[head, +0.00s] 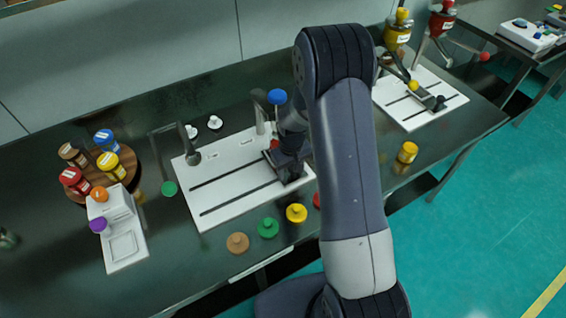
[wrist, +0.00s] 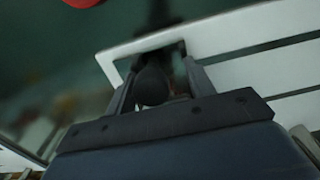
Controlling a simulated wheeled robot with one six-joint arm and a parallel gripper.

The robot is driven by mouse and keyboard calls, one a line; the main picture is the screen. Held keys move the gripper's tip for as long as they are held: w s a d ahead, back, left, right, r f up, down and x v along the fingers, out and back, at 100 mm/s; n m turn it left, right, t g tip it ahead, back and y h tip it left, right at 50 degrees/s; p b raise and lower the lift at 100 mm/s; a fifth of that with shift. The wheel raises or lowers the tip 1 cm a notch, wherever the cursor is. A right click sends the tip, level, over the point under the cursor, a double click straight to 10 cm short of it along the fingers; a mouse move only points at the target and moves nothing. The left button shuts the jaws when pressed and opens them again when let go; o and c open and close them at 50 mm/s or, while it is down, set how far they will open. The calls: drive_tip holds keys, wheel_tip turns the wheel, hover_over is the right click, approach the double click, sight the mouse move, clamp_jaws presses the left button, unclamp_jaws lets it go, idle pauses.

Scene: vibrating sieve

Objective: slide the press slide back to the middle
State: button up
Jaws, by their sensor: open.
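The press (head: 262,118) with a blue ball knob (head: 277,96) stands at the back of a white base plate (head: 225,172) with two long dark slots. The press slide (head: 290,174) is a dark block at the plate's right end in the head view, partly hidden by my arm. In the wrist view, my gripper (wrist: 155,72) is open, with one finger on each side of a dark round knob (wrist: 151,86). I cannot tell whether the fingers touch it. The white plate also shows in the wrist view (wrist: 225,30).
Several coloured caps, including a yellow one (head: 296,213) and a green one (head: 268,227), lie along the plate's front. A round wooden tray (head: 128,158) with jars stands left. A similar slotted plate (head: 455,88) and a yellow jar (head: 407,153) are on the right.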

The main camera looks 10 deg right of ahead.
drive_tip(key=shift+s+a+b, duration=0.25)
drive_tip(key=shift+s+a, duration=0.4)
drive_tip(key=shift+a, duration=1.3)
drive_tip(key=shift+s+a+b, duration=0.3)
drive_tip(key=shift+s+a, duration=0.3)
drive_tip(key=shift+a, duration=1.35)
drive_tip(key=shift+s+a+b, duration=0.25)
drive_tip(key=shift+s+a, duration=0.4)
drive_tip(key=shift+a, duration=1.3)
drive_tip(key=shift+o, duration=0.4)
drive_tip(key=o, duration=1)
drive_tip(key=shift+r, duration=0.1)
wheel_tip(320, 180, up, 9)
drive_tip(key=p, duration=0.5)
drive_tip(key=shift+p, duration=0.4)
drive_tip(key=shift+f, duration=0.2)
